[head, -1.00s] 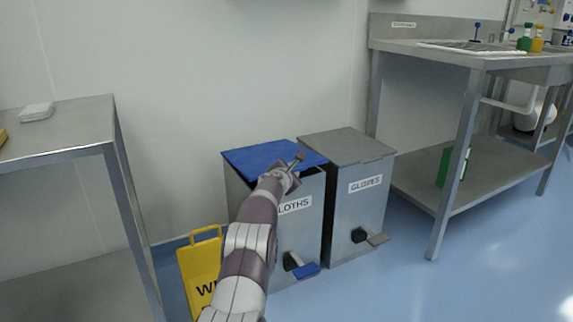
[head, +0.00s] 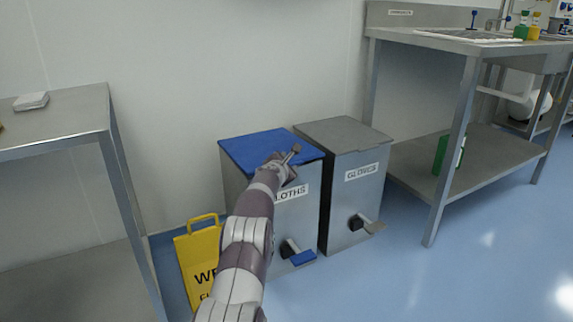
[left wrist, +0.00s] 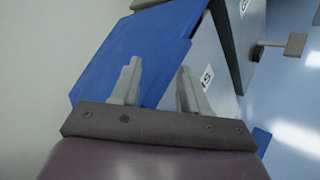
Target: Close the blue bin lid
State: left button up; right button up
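The blue lid (head: 262,148) lies flat or nearly flat on top of the grey bin labelled CLOTHS (head: 296,210). In the left wrist view the blue lid (left wrist: 135,45) fills the area beyond the fingers. My left gripper (head: 291,156) is at the lid's front edge, and its arm hides part of the bin's front. In the left wrist view my left gripper (left wrist: 157,78) has its two fingers apart with nothing held between them. One finger overlaps the lid and the other overlaps the bin's front; I cannot tell whether they touch. My right gripper is not in view.
A grey GLOVES bin (head: 352,185) stands close on the right. Pedals stick out at both bins' fronts. A yellow floor sign (head: 200,255) stands left of my arm. Steel tables stand left (head: 60,115) and right (head: 455,45). The blue floor in front right is clear.

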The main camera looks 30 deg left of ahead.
pick_arm(q)
jog(key=shift+s+d+b, duration=0.15)
jog(key=shift+s+b, duration=0.1)
jog(key=shift+b, duration=0.2)
jog(key=b+v, duration=0.4)
jog(key=v, duration=0.8)
jog(key=shift+r, duration=0.1)
